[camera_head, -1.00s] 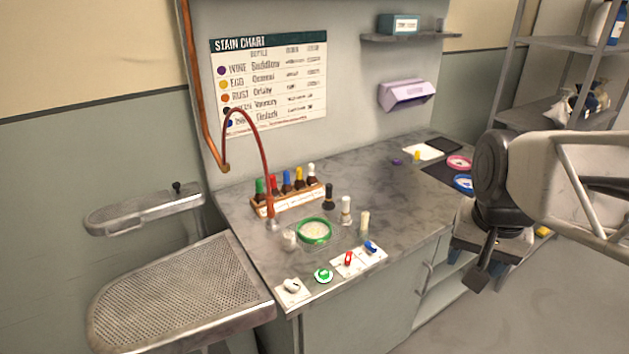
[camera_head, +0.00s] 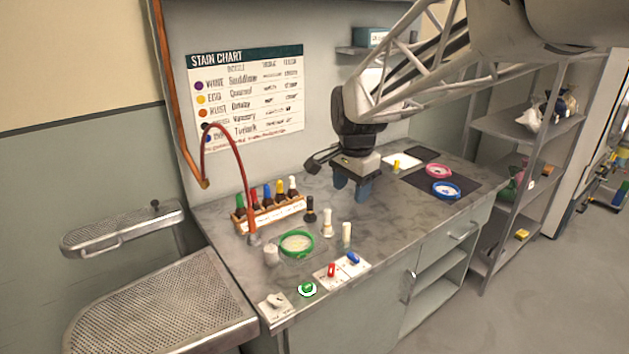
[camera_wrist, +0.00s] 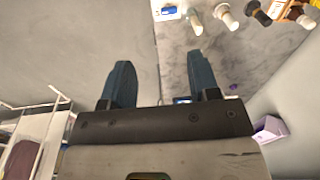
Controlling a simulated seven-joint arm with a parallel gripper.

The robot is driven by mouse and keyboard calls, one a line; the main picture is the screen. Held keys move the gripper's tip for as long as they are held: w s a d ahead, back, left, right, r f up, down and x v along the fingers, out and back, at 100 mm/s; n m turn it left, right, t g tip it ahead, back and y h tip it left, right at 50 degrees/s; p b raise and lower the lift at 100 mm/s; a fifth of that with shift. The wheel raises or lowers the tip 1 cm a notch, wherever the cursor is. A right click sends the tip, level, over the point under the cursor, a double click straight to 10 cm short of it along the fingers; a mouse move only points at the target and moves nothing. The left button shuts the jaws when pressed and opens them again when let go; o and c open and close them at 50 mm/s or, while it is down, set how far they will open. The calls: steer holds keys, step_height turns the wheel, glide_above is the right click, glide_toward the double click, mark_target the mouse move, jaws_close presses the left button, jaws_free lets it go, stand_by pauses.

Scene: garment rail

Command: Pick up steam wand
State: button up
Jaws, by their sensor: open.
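The steam wand is most likely the metal-ended piece (camera_head: 253,236) at the lower end of the red hose (camera_head: 240,165). It stands on the counter at the left front corner of the bottle rack, beside the green-rimmed dish. I cannot pick it out in the wrist view. My gripper (camera_head: 350,193) is above the middle of the counter, to the right of the wand and well apart from it. Its two blue fingers are spread with nothing between them, as the wrist view also shows (camera_wrist: 161,62).
A bottle rack (camera_head: 270,216), a black bottle (camera_head: 310,212) and a white bottle (camera_head: 327,224) stand between my gripper and the wand. A green-rimmed dish (camera_head: 297,244) lies in front. Switches line the front edge. A perforated board (camera_head: 165,315) is at left.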

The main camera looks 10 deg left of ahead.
steer(key=w+a+f+m, duration=0.25)
steer(key=w+a, duration=0.25)
steer(key=a, duration=0.3)
steer(key=w+a+f+m, duration=0.1)
steer(key=w+a+f, duration=0.25)
steer(key=a, duration=0.45)
steer(key=m+g, duration=0.1)
steer(key=m, duration=0.2)
glide_above(249, 208)
step_height(249, 208, down, 7)
steer(key=shift+w, duration=0.1)
steer(key=shift+d+f, duration=0.1)
steer(key=shift+f, duration=1.15)
steer(key=shift+f, duration=0.1)
steer(key=shift+f, duration=2.55)
steer(key=shift+c, duration=0.2)
jaws_close()
